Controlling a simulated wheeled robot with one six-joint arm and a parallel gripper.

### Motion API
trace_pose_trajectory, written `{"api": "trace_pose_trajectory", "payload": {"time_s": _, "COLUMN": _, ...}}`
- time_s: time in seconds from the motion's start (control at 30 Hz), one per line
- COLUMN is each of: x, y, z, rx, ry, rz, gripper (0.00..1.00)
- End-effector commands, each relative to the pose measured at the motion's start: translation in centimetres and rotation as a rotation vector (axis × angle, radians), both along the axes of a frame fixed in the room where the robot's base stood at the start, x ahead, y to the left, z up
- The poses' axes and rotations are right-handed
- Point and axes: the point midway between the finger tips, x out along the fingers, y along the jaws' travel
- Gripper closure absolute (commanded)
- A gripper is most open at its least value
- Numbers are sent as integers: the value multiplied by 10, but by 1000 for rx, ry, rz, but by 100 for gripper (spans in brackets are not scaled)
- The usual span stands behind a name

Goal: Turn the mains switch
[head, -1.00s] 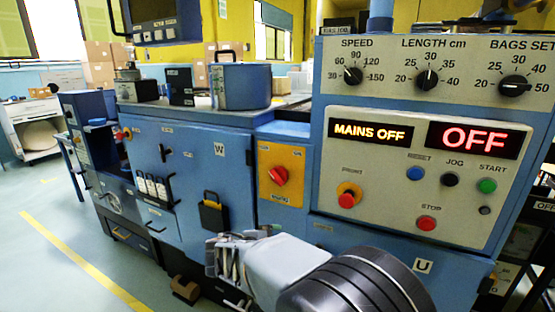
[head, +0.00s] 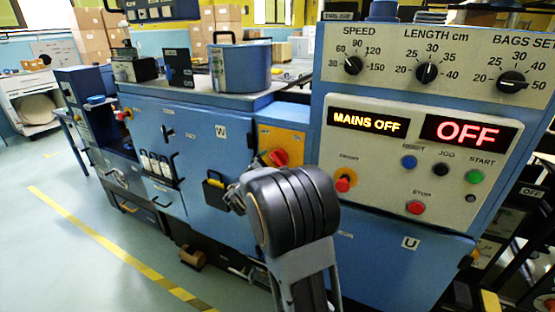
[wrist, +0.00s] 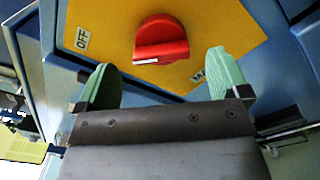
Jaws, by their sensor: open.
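The mains switch (head: 278,157) is a red rotary knob on a yellow plate (head: 296,141) on the blue machine's front. In the wrist view the red knob (wrist: 162,38) shows its grip bar lying roughly level, with a white mark at its left end. An OFF label (wrist: 82,38) is left of it; a label at lower right is partly hidden by a finger. My gripper (wrist: 163,62) is open, with green fingertips spread on either side of the knob's lower part and not visibly touching it. In the head view my wrist hides most of the gripper and the lower plate.
Lit displays read MAINS OFF (head: 367,119) and OFF (head: 467,132). A panel of buttons (head: 416,180) and dials (head: 426,73) is right of the switch. Open floor (head: 70,250) lies at left.

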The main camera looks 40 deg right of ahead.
Motion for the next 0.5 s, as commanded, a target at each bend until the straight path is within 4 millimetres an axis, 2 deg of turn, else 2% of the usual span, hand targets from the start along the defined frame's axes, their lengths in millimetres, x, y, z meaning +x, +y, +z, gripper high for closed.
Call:
{"api": "trace_pose_trajectory", "payload": {"time_s": 0.2, "x": 14, "y": -28, "z": 1, "rx": 2, "ry": 0, "rz": -1, "gripper": 6}}
{"api": "trace_pose_trajectory", "payload": {"time_s": 0.5, "x": 22, "y": -42, "z": 0, "rx": 1, "ry": -1, "rz": -1, "gripper": 6}}
